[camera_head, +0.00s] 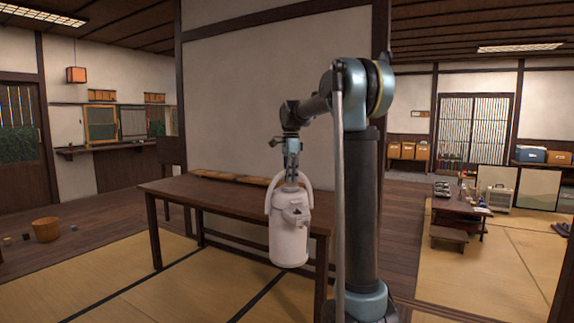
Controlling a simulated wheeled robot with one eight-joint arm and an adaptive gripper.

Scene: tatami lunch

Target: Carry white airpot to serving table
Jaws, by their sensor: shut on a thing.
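The white airpot (289,235) hangs upright below my gripper (291,176), clear of the floor. My gripper is shut on the airpot's raised handle at its top. The airpot's spout side faces right and toward the camera. Behind it is a long dark wooden table (190,192), and the airpot hides part of that table's front and right end. Whether this is the serving table I cannot tell. A low dark table (455,207) with several small items stands at the right on the tatami.
My column and arm stand right of the airpot. A partition wall (270,90) rises behind the long table. A wooden bucket (46,230) and small items lie on the floor at left. A low stool (449,235) stands before the low table. Tatami at front left is clear.

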